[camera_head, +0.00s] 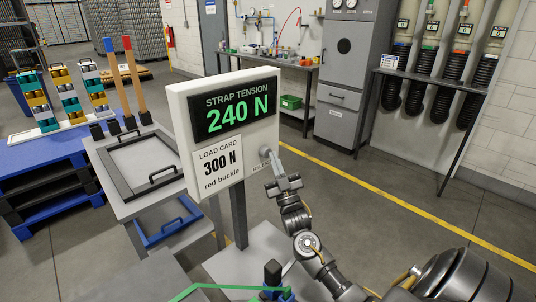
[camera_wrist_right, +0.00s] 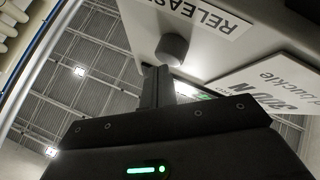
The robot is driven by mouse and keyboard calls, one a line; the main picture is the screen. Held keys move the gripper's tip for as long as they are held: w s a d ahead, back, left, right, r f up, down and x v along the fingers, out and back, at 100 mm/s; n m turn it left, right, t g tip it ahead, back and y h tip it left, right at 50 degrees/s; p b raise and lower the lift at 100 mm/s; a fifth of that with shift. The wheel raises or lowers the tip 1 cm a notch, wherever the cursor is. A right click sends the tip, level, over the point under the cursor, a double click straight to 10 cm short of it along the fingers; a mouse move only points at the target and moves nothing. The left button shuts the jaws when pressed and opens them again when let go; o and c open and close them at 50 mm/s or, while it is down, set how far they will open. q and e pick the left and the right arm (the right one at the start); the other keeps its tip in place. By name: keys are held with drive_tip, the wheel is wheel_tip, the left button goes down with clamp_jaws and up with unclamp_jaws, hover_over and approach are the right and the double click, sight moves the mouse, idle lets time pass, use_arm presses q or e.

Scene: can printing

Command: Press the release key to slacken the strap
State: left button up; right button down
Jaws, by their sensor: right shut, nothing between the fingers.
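The strap tension display (camera_head: 234,112) stands on a post and reads 240 N in green. Its load card (camera_head: 217,166) reads 300 N, red buckle. The round grey release key (camera_head: 265,152) sits at the panel's lower right, beside the RELEASE label. It also shows in the right wrist view (camera_wrist_right: 172,48), under the label (camera_wrist_right: 205,18). My right gripper (camera_head: 274,160) is shut and empty, its fingertips at the key; in the wrist view the fingertips (camera_wrist_right: 158,72) are just below it, touching or nearly so. A green strap (camera_head: 215,288) shows at the bottom edge. My left gripper is not in view.
A grey cart (camera_head: 125,175) with a black-handled lid stands left of the display. Blue and red handled tools (camera_head: 127,75) and a rack of coloured cans (camera_head: 65,95) are behind it. A workbench (camera_head: 275,62) and grey cabinet stand at the back. The floor right of the display is clear.

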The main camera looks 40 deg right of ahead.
drive_tip(key=shift+w+a+b, duration=0.1)
drive_tip(key=shift+w+b, duration=0.3)
drive_tip(key=shift+w, duration=0.5)
idle(0.7)
idle(0.3)
drive_tip(key=shift+s+p, duration=0.55)
drive_tip(key=shift+s, duration=0.75)
drive_tip(key=shift+s+d+p, duration=0.2)
drive_tip(key=shift+s+p, duration=0.3)
drive_tip(key=shift+s, duration=0.75)
drive_tip(key=shift+s+d+p, duration=0.15)
drive_tip(key=shift+s+p, duration=0.35)
drive_tip(key=shift+s, duration=0.75)
drive_tip(key=shift+w+a, duration=0.1)
